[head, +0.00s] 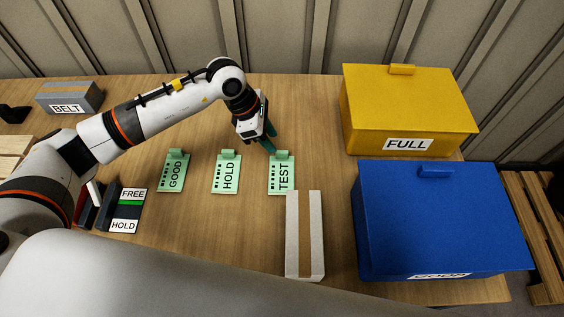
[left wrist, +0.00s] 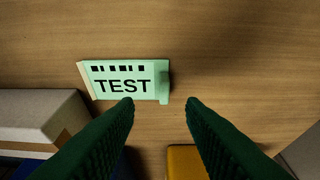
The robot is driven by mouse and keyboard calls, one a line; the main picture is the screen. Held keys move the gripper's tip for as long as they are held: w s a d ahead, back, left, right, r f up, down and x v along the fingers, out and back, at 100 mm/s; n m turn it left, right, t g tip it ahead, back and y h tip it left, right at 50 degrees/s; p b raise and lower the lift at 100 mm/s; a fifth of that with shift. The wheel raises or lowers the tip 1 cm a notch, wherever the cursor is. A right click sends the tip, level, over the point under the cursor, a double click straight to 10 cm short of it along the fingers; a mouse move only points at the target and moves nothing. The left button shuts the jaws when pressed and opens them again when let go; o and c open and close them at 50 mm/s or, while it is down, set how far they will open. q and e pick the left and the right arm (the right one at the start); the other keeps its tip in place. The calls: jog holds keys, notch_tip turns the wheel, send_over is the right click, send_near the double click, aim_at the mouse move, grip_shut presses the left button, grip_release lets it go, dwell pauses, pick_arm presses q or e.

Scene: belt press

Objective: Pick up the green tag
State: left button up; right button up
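Three pale green tags lie in a row on the wooden table: a GOOD tag (head: 172,174), a HOLD tag (head: 226,175) and a TEST tag (head: 281,176). Each has a raised tab at its far end. My left gripper (head: 270,141) is just beyond the TEST tag's tab, above the table. In the left wrist view the TEST tag (left wrist: 127,80) lies flat ahead of the open fingers (left wrist: 160,103), its tab at its right end. The space between the fingers is empty. My right gripper is not in view.
A yellow FULL box (head: 410,105) and a blue box (head: 440,220) stand at the right. A white-and-brown block (head: 305,235) lies close in front of the TEST tag. A FREE/HOLD panel (head: 129,206) and a grey BELT box (head: 70,97) are at the left. The back middle is clear.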

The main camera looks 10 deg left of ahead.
aim_at(281, 151)
pick_arm(q)
jog(key=shift+w+d+f, duration=0.15)
jog(key=shift+d+f, duration=0.15)
jog(key=shift+f, duration=0.35)
jog(key=shift+w+d+f+p, duration=0.1)
jog(key=shift+d+f+p, duration=0.05)
jog(key=shift+f+p, duration=0.25)
jog(key=p+x, duration=0.1)
jog(key=x, duration=0.2)
jog(key=shift+f+p, duration=0.2)
jog(key=shift+p, duration=0.1)
jog(key=shift+w+d+f, duration=0.1)
jog(key=shift+d+f, duration=0.15)
jog(key=shift+f, duration=0.2)
grip_shut()
